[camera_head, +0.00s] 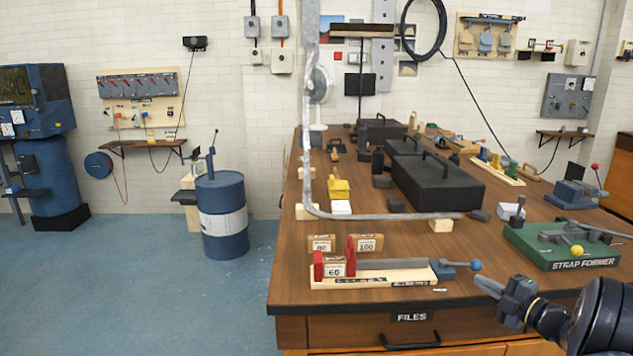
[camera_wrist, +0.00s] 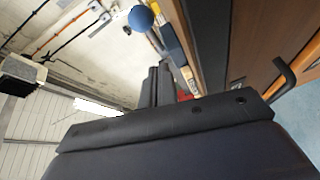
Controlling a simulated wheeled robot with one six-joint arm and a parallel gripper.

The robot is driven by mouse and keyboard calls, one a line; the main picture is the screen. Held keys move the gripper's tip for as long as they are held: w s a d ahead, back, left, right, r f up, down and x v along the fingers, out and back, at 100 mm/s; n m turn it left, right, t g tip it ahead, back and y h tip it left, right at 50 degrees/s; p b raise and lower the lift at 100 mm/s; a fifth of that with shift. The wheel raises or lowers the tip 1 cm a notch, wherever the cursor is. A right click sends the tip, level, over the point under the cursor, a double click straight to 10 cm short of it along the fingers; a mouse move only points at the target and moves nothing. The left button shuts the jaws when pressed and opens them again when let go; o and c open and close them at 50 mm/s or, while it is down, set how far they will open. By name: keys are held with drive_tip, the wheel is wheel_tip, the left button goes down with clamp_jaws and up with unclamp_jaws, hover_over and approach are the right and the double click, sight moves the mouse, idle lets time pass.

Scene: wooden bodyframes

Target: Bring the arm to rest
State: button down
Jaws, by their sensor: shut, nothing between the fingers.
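My gripper (camera_head: 488,287) shows at the lower right in the head view, in front of the workbench (camera_head: 290,272). Its fingers point left and are shut and empty, close by the front edge near the blue ball-ended handle (camera_head: 477,266). In the wrist view the dark gripper body (camera_wrist: 170,150) fills the bottom and the fingers (camera_wrist: 158,88) run away from the camera. My arm comes in from the right edge and touches nothing that I can see.
A file holder with red blocks (camera_head: 350,262) and a green strap former (camera_head: 560,245) stand near the bench's front. A bent metal strip (camera_head: 307,150) rises over the bench. A drawer handle (camera_head: 410,342) sticks out below. A blue drum (camera_head: 222,215) stands left; the floor (camera_head: 130,280) is clear.

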drive_tip(key=shift+s+a+m+t+h+p, duration=0.4)
drive_tip(key=shift+a+m+h, duration=0.6)
drive_tip(key=shift+a+h, duration=0.4)
drive_tip(key=shift+s+a+m+t+h+p, duration=0.35)
drive_tip(key=shift+a+m+h+p, duration=0.15)
drive_tip(key=shift+a+m+h, duration=0.7)
drive_tip(key=shift+s+a+m+t+h+p, duration=0.4)
drive_tip(key=shift+a+m+h, duration=0.4)
drive_tip(key=shift+a+h, duration=0.7)
drive_tip(key=shift+w+d+h, duration=0.1)
drive_tip(key=shift+h, duration=0.2)
